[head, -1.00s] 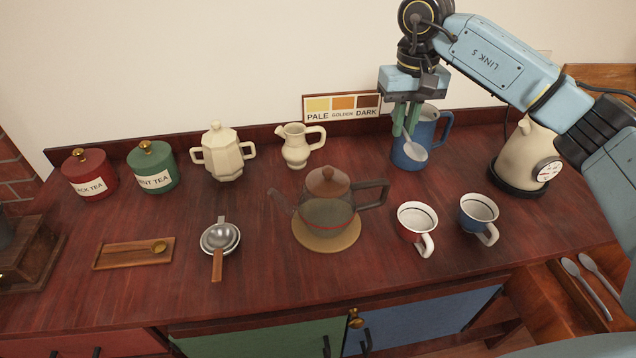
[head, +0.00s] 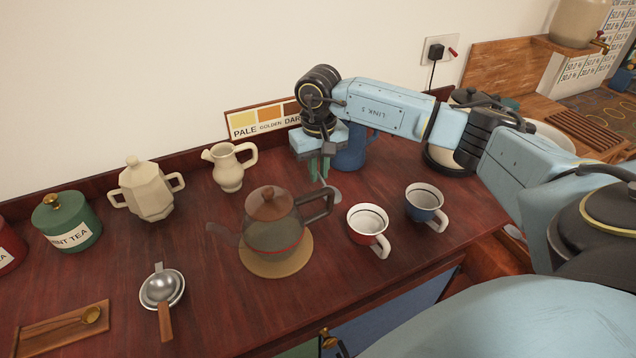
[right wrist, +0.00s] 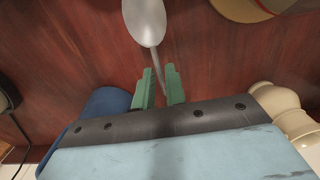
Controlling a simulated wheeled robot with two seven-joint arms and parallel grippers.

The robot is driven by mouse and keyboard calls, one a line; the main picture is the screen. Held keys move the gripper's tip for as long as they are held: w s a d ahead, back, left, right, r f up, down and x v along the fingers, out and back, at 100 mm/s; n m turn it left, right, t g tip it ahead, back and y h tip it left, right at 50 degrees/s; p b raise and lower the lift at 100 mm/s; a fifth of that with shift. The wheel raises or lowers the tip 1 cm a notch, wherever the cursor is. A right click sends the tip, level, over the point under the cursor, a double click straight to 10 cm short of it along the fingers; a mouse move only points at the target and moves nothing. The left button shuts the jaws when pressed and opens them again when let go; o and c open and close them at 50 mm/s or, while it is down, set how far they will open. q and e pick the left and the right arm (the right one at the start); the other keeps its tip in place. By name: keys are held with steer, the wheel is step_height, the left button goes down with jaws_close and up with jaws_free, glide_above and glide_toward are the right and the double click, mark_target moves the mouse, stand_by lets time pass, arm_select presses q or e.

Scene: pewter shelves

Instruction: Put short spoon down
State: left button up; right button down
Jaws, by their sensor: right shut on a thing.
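My right gripper (head: 319,170) is shut on the short spoon, with green fingers pointing down at the counter, between the teapot and the blue jug. The silver spoon's bowl (head: 334,192) shows just below the fingers, partly hidden. In the right wrist view the spoon (right wrist: 145,22) has its handle between the fingers (right wrist: 160,82) and its bowl pointing away from the gripper over the red-brown wood. I cannot tell whether the spoon touches the counter (head: 205,295). My left gripper is not in view.
The glass teapot (head: 272,228) on its round mat stands left of the gripper. The red cup (head: 367,228) and blue cup (head: 426,205) stand in front and right. The blue jug (head: 351,148) is close behind. A cream pitcher (head: 229,168) stands farther left.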

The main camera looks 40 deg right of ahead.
steer(key=shift+f+b, duration=0.35)
steer(key=shift+f, duration=1.85)
steer(key=c, duration=1.4)
jaws_free()
steer(key=shift+c, duration=0.2)
